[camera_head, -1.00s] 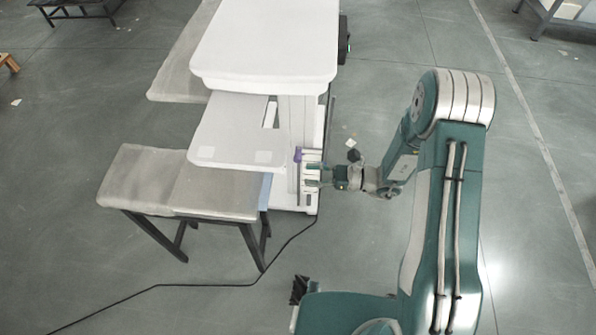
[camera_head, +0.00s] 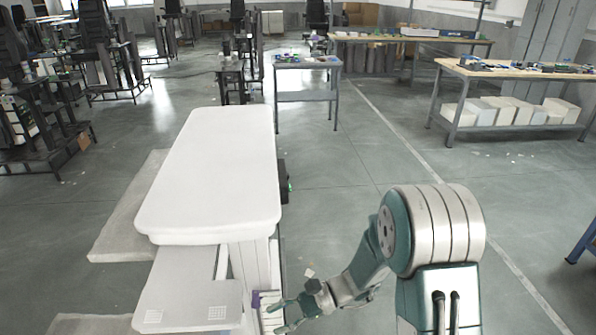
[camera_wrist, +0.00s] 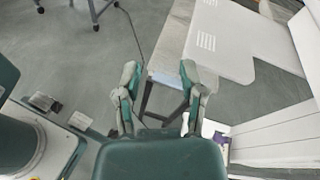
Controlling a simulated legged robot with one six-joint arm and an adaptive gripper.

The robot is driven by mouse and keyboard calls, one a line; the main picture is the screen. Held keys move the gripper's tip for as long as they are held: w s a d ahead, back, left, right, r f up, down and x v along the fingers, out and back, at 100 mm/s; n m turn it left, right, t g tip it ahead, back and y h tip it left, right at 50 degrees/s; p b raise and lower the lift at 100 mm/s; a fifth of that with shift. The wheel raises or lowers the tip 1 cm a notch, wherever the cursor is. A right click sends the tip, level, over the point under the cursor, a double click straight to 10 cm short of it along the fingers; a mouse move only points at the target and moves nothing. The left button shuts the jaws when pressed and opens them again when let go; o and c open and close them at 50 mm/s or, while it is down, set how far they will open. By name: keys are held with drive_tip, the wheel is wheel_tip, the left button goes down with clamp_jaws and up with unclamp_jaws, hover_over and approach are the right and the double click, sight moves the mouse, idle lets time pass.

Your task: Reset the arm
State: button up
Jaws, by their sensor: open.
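My gripper (camera_head: 272,318) is open and empty at the lower middle of the head view, beside the front right side of the white lift column (camera_head: 258,265). A small purple part (camera_head: 256,299) on the column is just left of the fingers; I cannot tell whether they touch it. In the wrist view my gripper (camera_wrist: 159,76) has its two green-grey fingers spread with nothing held between them. The purple part (camera_wrist: 221,139) shows to the right of the fingers there.
The column carries a large white top (camera_head: 215,165) and a lower white shelf (camera_head: 190,290), also in the wrist view (camera_wrist: 228,42). A grey padded bench (camera_head: 120,225) stands left. Workbenches (camera_head: 520,72) stand far back. Open floor (camera_head: 340,190) lies right of the column.

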drive_tip(key=s+d+r+n+t+h, duration=0.5)
drive_tip(key=s+d+r+h, duration=0.1)
drive_tip(key=d+r, duration=0.3)
drive_tip(key=s+d+r+n+t+h, duration=0.5)
drive_tip(key=d+r+h, duration=0.3)
drive_tip(key=d+r, duration=0.2)
drive_tip(key=shift+s+d+n+t, duration=0.3)
drive_tip(key=shift+s+n, duration=0.3)
drive_tip(key=shift+s, duration=0.15)
